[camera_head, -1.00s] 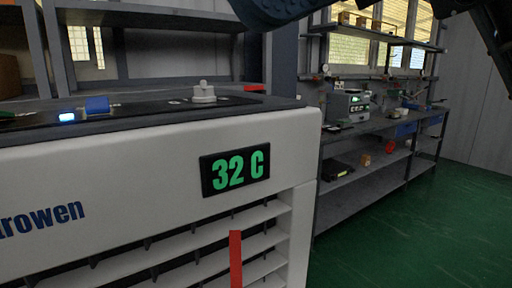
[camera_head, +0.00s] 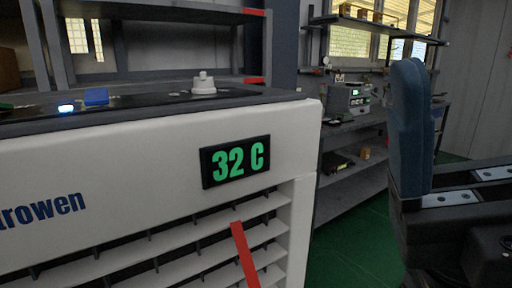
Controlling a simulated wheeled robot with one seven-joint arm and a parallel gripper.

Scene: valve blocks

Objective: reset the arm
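A white machine (camera_head: 130,165) with slatted vents fills the left and middle. Its display (camera_head: 235,161) reads "32 C" in green. A red strip (camera_head: 244,256) hangs tilted in front of the vents.
On the machine's dark top are a white knob (camera_head: 203,84), a blue block (camera_head: 96,96) and a lit light (camera_head: 66,108). Behind it stands a grey shelf (camera_head: 160,80). A workbench with an instrument (camera_head: 348,98) stands behind at right.

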